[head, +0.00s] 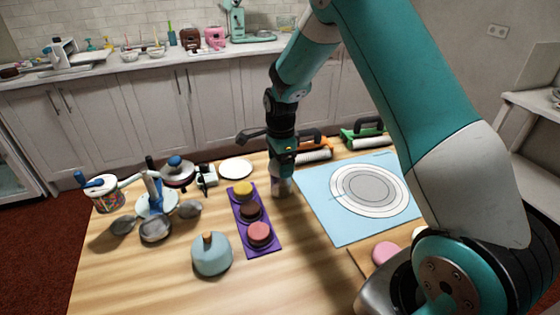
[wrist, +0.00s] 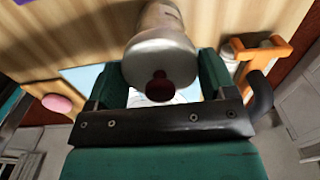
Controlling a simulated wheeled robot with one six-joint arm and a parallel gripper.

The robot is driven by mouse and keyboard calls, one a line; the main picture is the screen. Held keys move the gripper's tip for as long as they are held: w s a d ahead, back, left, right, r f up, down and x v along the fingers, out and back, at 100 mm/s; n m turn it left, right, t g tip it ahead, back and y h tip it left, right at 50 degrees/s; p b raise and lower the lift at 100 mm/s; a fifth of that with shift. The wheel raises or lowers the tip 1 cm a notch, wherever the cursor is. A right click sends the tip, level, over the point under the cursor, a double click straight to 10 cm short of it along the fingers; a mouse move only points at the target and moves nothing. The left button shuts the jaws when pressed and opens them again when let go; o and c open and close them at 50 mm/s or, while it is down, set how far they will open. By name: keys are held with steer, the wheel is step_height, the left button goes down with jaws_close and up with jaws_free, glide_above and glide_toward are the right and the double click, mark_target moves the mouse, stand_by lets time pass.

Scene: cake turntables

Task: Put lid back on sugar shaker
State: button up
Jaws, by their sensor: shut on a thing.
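The sugar shaker (head: 281,188) stands upright on the wooden table, between the purple strip and the blue mat. Its pale body also shows at the top of the wrist view (wrist: 162,17). A silvery domed lid with a dark red knob (wrist: 160,62) is between my gripper's green fingers. My gripper (head: 281,172) points down right over the shaker and is shut on the lid. In the wrist view the lid lines up with the shaker body and appears to meet its top. I cannot tell whether it is fully seated; the fingers hide much of it in the head view.
The purple strip (head: 264,245) with three small cakes lies close on the left. The blue mat (head: 320,220) is on the right, with orange (head: 314,143) and green rollers (head: 365,135) behind. A grey-blue dome (head: 211,258) and turntables (head: 157,205) stand left. The front middle is clear.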

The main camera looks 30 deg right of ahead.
steer(key=shift+f, duration=0.15)
stand_by(0.7)
steer(key=o, duration=0.8)
steer(key=shift+o, duration=0.2)
steer(key=shift+r+p, duration=2.85)
steer(key=shift+r, duration=0.7)
jaws_close()
steer(key=shift+f, duration=0.25)
